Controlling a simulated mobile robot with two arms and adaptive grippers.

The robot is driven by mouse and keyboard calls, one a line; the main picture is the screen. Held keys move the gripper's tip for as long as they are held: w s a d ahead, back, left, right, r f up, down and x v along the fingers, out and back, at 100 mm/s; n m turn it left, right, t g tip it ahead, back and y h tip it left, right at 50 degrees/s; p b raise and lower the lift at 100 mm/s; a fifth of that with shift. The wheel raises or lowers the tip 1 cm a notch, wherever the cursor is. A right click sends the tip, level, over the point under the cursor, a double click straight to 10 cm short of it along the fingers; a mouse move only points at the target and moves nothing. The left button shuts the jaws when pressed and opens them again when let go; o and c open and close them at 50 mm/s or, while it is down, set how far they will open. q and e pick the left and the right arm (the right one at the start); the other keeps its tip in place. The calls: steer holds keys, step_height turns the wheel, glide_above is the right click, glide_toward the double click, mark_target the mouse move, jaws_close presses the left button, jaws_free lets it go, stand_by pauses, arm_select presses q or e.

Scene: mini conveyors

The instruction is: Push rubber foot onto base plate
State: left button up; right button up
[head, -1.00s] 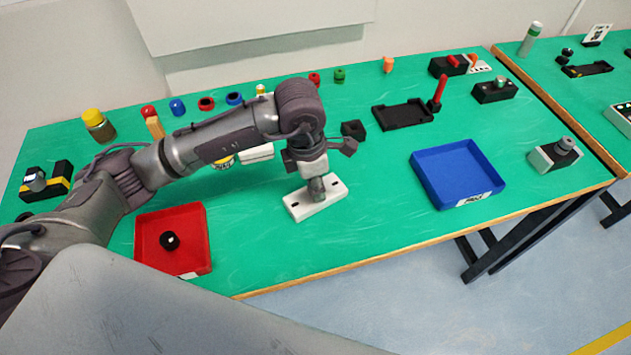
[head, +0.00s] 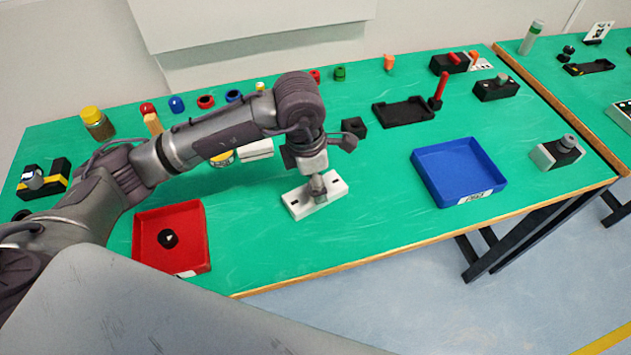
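The white base plate (head: 297,205) lies flat on the green table, with a dark slot near each end. My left gripper (head: 318,190) points down over the middle of the plate, with its grey lower end at or just above the plate. The wrist hides the middle of the plate, and I cannot tell whether the fingers hold anything. A small round black part (head: 168,239), which may be a rubber foot, lies in the red tray (head: 190,262). No other rubber foot can be made out at the plate. My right gripper is not in view.
A blue tray (head: 437,200) stands to the right, with a grey-and-black fixture (head: 553,155) beyond it. A black cube (head: 353,128) and a black flat tray (head: 403,113) are behind my wrist. Several coloured parts line the back edge. Table between plate and blue tray is clear.

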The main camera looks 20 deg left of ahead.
arm_select(q)
step_height(320, 180, up, 11)
steer(key=a, duration=0.1)
steer(key=shift+s, duration=0.35)
steer(key=shift+f, duration=0.15)
